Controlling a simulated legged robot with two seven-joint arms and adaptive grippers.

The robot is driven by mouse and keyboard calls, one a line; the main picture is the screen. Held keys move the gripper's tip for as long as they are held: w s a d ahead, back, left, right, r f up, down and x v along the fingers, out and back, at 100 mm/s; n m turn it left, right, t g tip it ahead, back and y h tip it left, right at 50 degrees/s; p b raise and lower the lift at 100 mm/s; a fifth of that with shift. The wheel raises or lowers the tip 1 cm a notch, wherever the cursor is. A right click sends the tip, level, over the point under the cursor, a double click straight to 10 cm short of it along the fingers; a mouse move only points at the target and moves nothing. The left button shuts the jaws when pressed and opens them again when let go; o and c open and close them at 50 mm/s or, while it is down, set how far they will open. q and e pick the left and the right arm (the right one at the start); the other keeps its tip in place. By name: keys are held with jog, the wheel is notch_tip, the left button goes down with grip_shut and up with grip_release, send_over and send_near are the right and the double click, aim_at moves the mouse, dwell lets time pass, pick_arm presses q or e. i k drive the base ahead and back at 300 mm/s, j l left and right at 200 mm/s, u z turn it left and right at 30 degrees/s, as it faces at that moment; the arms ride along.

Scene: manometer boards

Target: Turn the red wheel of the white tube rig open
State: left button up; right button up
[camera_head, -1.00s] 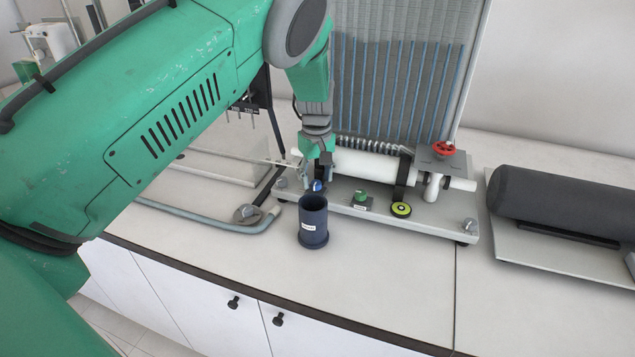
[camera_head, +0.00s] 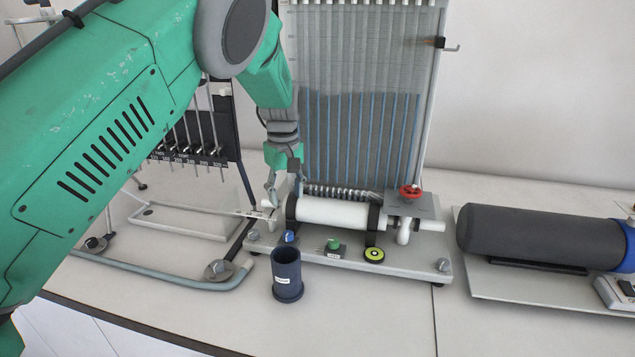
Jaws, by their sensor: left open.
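The white tube rig (camera_head: 335,211) lies on a grey base plate in front of a tall manometer board (camera_head: 350,130) with several blue columns. Its red wheel (camera_head: 411,191) sits on a grey bracket at the right end of the tube. My left gripper (camera_head: 271,201) points down at the left end of the tube, well to the left of the red wheel. It is open, and its fingertips are small in the picture; I cannot tell whether they touch the rig. My right gripper is not in view.
A dark cup (camera_head: 287,277) stands in front of the rig. A green knob (camera_head: 333,244), a blue knob (camera_head: 290,237) and a yellow-black disc (camera_head: 374,254) sit along the base. A dark cylinder (camera_head: 540,238) lies to the right. The bench's front right is clear.

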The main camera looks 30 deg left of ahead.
aim_at(410, 189)
jog(key=k, duration=1)
